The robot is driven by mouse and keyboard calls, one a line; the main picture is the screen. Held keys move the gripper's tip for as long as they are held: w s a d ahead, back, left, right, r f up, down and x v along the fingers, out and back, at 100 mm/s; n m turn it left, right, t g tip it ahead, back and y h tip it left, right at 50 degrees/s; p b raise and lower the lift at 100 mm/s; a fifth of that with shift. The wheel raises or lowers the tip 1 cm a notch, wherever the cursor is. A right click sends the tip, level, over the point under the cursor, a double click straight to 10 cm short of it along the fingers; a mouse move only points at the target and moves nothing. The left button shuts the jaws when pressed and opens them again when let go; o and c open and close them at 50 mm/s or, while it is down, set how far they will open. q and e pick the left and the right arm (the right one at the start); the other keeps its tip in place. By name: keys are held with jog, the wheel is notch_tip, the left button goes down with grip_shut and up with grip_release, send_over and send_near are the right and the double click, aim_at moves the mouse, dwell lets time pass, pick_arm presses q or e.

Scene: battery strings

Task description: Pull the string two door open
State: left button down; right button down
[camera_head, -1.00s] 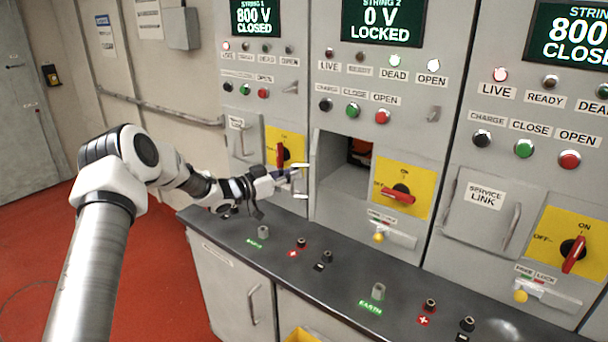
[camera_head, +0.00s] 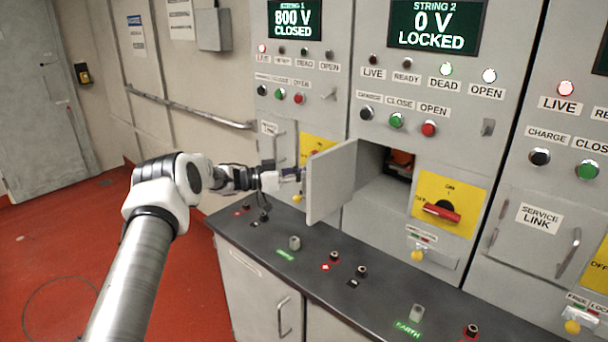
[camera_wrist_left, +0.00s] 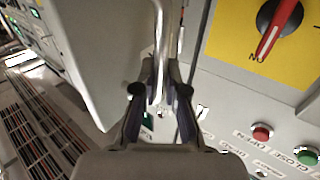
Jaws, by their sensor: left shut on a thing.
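The string two door (camera_head: 331,183) is a grey panel that stands swung out to the left of its open compartment (camera_head: 383,192), under the screen (camera_head: 438,25) reading "0 V LOCKED". An orange-red part (camera_head: 402,160) shows inside the compartment. My left gripper (camera_head: 298,174) is on the far left side of the door. In the left wrist view my left gripper (camera_wrist_left: 160,95) is shut on the metal door handle (camera_wrist_left: 160,42), with the door panel (camera_wrist_left: 95,50) to its left. The handle is hidden in the head view. My right gripper is not in view.
String two's yellow panel (camera_head: 465,185) with a red rotary switch (camera_head: 441,212) is right of the compartment. Below runs a dark ledge (camera_head: 300,270) with several terminals. String one's yellow panel (camera_head: 315,147) is partly behind the door. Open red floor (camera_head: 60,240) lies left.

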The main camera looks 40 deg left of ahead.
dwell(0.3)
pick_arm(q)
jog(key=c, duration=1.2)
grip_release()
jog(key=v, duration=1.2)
